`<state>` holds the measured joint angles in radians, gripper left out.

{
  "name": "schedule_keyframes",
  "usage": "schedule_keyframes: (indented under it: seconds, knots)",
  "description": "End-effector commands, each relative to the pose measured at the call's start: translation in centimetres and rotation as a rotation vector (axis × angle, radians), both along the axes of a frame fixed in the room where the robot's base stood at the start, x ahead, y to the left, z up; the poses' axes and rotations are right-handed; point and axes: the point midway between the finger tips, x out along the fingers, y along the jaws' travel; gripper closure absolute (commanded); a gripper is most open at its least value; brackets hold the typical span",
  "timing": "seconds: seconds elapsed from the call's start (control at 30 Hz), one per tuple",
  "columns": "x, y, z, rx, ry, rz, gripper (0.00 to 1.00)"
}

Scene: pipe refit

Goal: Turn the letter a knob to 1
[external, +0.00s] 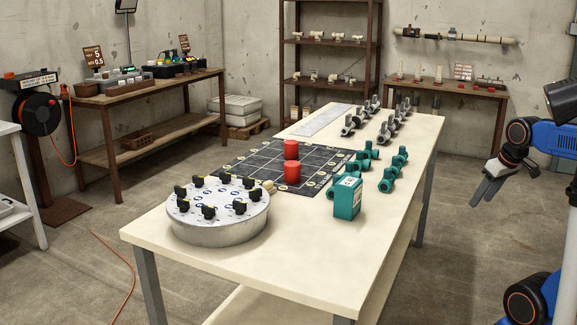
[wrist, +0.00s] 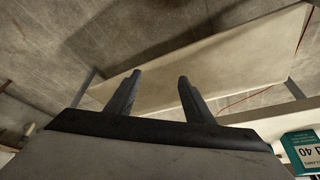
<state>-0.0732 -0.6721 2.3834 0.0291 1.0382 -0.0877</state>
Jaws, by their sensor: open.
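Several black knobs stand on a round grey metal drum (external: 222,232) at the near left end of the table in the external view. One black knob (external: 209,212) is at the drum's near edge. The letters beside the knobs are too small to read, so I cannot tell which is knob a. My gripper (external: 482,196) is off the table's right side, far from the drum, with its fingers apart and nothing between them. In the wrist view the two dark fingers (wrist: 158,82) are spread over bare floor and a pale surface.
The cream table (external: 300,275) also carries a dark grid mat (external: 262,165) with two red cylinders (external: 292,172), a green box (external: 347,197), and several green and grey valve fittings. The green box also shows in the wrist view (wrist: 302,150). The floor right of the table is clear.

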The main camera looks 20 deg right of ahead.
Motion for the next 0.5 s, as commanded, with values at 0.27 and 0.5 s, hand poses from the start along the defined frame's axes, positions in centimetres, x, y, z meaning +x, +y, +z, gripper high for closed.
schedule_keyframes:
  seconds: [0.27,0.5]
  knots:
    - [7.5,6.3,9.1,-0.005,0.031,0.272,0.52]
    - [13.0,13.2,15.6,-0.009,0.052,0.515,0.52]
